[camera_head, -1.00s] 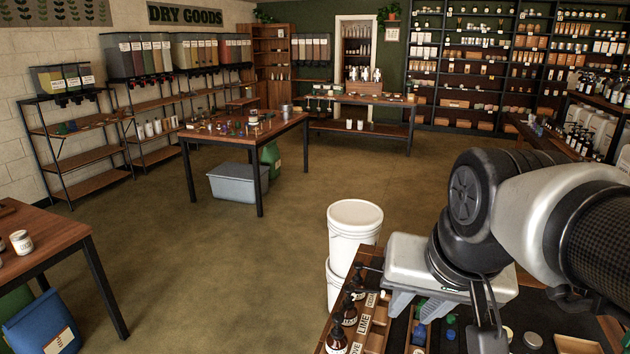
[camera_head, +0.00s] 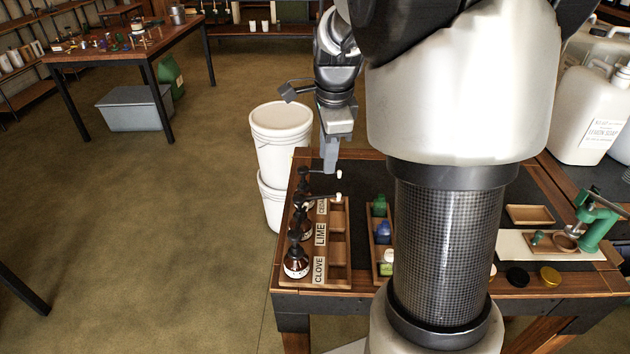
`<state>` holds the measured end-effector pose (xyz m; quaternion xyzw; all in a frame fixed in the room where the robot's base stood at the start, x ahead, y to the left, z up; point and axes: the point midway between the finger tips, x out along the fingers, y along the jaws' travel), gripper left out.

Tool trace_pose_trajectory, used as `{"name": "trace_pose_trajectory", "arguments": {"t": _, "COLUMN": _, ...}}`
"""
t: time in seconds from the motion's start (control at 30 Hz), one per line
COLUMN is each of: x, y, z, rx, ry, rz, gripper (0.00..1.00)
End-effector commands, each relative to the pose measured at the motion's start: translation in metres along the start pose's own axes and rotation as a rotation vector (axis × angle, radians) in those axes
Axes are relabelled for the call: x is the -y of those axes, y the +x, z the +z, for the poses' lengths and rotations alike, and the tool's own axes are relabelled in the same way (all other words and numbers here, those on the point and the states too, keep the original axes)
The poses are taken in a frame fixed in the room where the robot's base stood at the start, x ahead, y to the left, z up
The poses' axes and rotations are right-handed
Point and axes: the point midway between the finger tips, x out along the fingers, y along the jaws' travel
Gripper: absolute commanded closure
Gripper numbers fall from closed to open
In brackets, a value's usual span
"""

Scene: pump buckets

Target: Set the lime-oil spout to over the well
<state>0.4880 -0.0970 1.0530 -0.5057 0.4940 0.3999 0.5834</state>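A wooden rack (camera_head: 340,283) stands at the near left of the workbench, with brown pump bottles along its left side and open wells to the right of the name strips. The lime-oil bottle (camera_head: 300,226) is beside the LIME label (camera_head: 321,234), between the CLOVE bottle (camera_head: 296,263) and a far bottle whose label is partly hidden. Two black spouts with pale tips point right; the nearer one (camera_head: 325,197) seems to be the lime spout, but the crowded pumps make this unsure. My gripper (camera_head: 330,168) points down near the far spout. Its finger gap and any contact are unclear.
My arm covers the bench's middle. A tray of small coloured bottles (camera_head: 381,232) stands right of the rack. White buckets (camera_head: 281,130) are stacked behind the bench's left end. A green press (camera_head: 597,222) and white jugs (camera_head: 590,115) stand at right.

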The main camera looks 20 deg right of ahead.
Motion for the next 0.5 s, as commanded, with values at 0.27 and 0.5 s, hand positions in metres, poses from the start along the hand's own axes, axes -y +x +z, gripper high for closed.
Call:
{"name": "trace_pose_trajectory", "arguments": {"t": 0.27, "x": -0.002, "y": 0.066, "z": 0.000, "rx": -0.001, "ry": -0.001, "rz": 0.005, "gripper": 0.73}}
{"name": "trace_pose_trajectory", "arguments": {"t": 0.5, "x": -0.001, "y": 0.107, "z": 0.000, "rx": 0.000, "ry": -0.001, "rz": 0.003, "gripper": 0.73}}
